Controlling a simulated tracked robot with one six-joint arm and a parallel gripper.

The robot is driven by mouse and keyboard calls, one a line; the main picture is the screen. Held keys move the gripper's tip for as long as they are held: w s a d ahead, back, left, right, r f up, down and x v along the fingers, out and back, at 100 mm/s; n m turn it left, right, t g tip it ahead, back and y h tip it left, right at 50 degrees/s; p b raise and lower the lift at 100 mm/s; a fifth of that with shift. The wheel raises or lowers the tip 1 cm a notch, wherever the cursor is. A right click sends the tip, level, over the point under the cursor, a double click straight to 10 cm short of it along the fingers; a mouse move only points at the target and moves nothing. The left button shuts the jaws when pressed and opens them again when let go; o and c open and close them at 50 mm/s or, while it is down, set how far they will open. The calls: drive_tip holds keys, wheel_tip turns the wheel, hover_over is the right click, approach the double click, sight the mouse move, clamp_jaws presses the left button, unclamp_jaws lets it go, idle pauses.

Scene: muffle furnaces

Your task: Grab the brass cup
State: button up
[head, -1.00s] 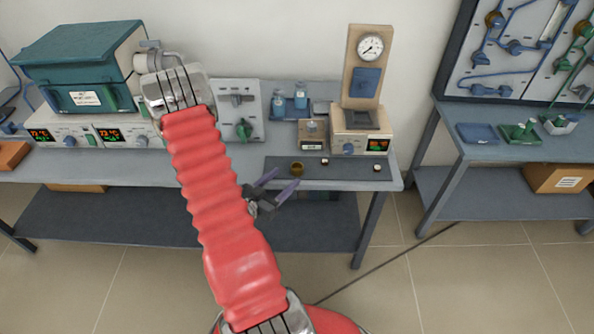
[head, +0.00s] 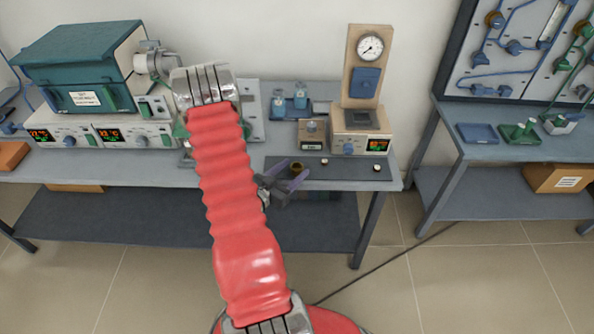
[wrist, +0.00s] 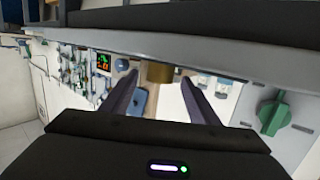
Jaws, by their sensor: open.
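The small brass cup (head: 297,167) sits near the left end of a dark mat (head: 345,174) at the bench's front edge. My gripper (head: 296,170) is open and empty, its purple-grey fingers reaching the cup from the front left. In the head view the cup shows at the fingertips. In the wrist view the cup (wrist: 157,71) appears between and just beyond the two spread fingertips (wrist: 159,79). Whether either finger touches it I cannot tell. The wrist picture appears upside down, with the bench edge across its top.
Two small pale pieces (head: 324,161) (head: 376,168) stand right of the cup on the mat. Behind are a small brown box (head: 313,134), a gauge stand (head: 363,80) and blue bottles (head: 300,98). A furnace (head: 85,68) stands at left.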

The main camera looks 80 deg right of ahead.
drive_tip(key=shift+c, duration=0.6)
drive_tip(key=c, duration=1)
drive_tip(key=shift+r, duration=0.15)
drive_tip(key=shift+r, duration=4.85)
